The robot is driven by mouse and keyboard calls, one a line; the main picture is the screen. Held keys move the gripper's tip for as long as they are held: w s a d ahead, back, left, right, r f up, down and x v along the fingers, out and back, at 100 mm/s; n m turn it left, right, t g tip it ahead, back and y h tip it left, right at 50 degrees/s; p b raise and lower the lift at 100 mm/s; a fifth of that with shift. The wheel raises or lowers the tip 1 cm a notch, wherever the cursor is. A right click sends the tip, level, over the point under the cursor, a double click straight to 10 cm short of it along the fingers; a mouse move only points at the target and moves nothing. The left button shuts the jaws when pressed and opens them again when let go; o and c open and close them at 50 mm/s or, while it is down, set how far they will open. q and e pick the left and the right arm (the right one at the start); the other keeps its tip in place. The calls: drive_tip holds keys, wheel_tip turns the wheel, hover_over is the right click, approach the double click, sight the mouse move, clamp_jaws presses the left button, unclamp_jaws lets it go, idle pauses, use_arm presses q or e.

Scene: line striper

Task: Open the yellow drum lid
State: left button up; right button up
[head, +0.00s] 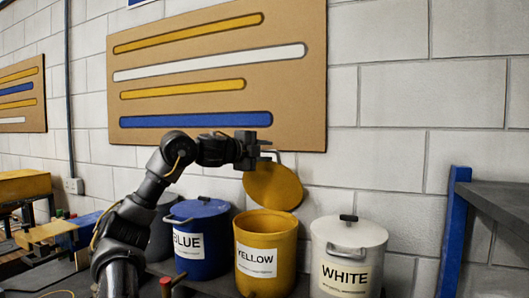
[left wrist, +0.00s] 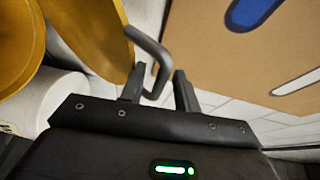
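The yellow drum (head: 266,256), labelled YELLOW, stands between the blue and white drums with its top open. Its round yellow lid (head: 273,187) is raised and tilted up above the drum's back rim. A grey bar handle sticks out from the lid's top. My left gripper (head: 262,150) is at this handle, above the drum. In the left wrist view, the handle (left wrist: 158,62) reaches between the two fingers, which are apart with gaps beside the bar. The lid's edge (left wrist: 105,35) shows at upper left there. My right gripper is not in view.
The blue drum (head: 204,247) and white drum (head: 349,268) stand on either side with lids on. A dark drum is partly hidden behind my arm. A board with coloured stripes (head: 290,90) hangs on the wall behind. A blue-legged shelf (head: 452,235) stands at right.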

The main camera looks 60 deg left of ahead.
use_arm(q)
drive_tip(key=b+v, duration=0.6)
drive_tip(key=v, duration=0.4)
drive_tip(key=shift+s, duration=0.4)
drive_tip(key=shift+d, duration=0.15)
